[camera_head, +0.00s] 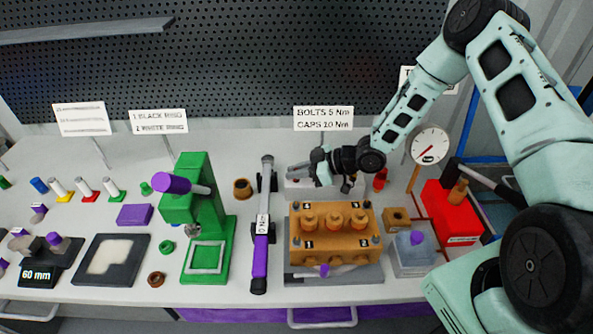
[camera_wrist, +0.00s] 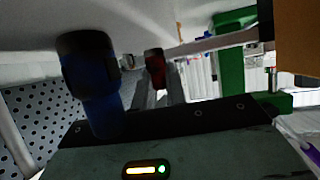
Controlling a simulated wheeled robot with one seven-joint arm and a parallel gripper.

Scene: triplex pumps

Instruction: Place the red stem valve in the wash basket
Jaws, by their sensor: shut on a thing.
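My gripper (camera_head: 290,172) reaches left over the back of the bench, behind the orange pump block. In the wrist view its fingers (camera_wrist: 156,92) are shut on a dark red piece, the red stem valve (camera_wrist: 154,62), at their tips. The valve is too small or hidden to make out at the fingers in the head view. Another small red piece (camera_head: 380,179) stands to the right of the gripper, partly beside my arm.
The orange pump block (camera_head: 334,252) stands in front of the gripper. A torque wrench (camera_head: 260,248) with a purple handle and a green press (camera_head: 197,215) are to its left. A dial gauge (camera_head: 430,145) and red box (camera_head: 449,212) are to the right. A pegboard (camera_head: 240,65) rises behind.

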